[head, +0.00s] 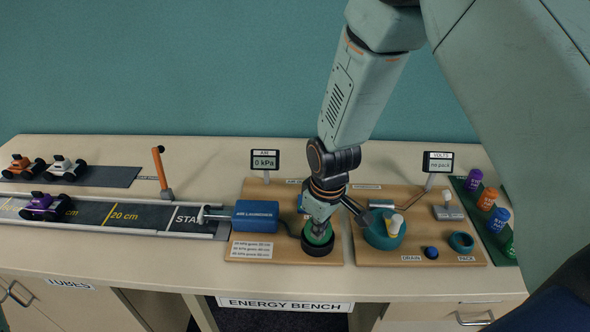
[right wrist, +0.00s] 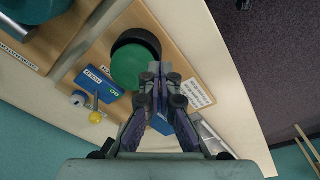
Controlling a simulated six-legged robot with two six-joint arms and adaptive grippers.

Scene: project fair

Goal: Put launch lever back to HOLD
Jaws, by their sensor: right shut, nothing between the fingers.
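My right gripper (head: 320,222) is shut and empty, pointing down over a round green pump pad (head: 318,236) with a black base. In the right wrist view the closed fingertips (right wrist: 158,75) overlap the right edge of the green pad (right wrist: 135,66); I cannot tell whether they touch it. Beside the pad is a blue lever block (right wrist: 97,85) with a HOLD label and a green GO mark. Its lever has a yellow knob (right wrist: 95,117); which label it leans towards is unclear. In the head view the block is mostly hidden behind my gripper. My left gripper is not in view.
The blue air launcher (head: 256,216) stands left of the pad, beside the track with a purple car (head: 46,206). An orange lever post (head: 161,172) stands behind the track. The air display (head: 265,160) reads 0 kPa.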

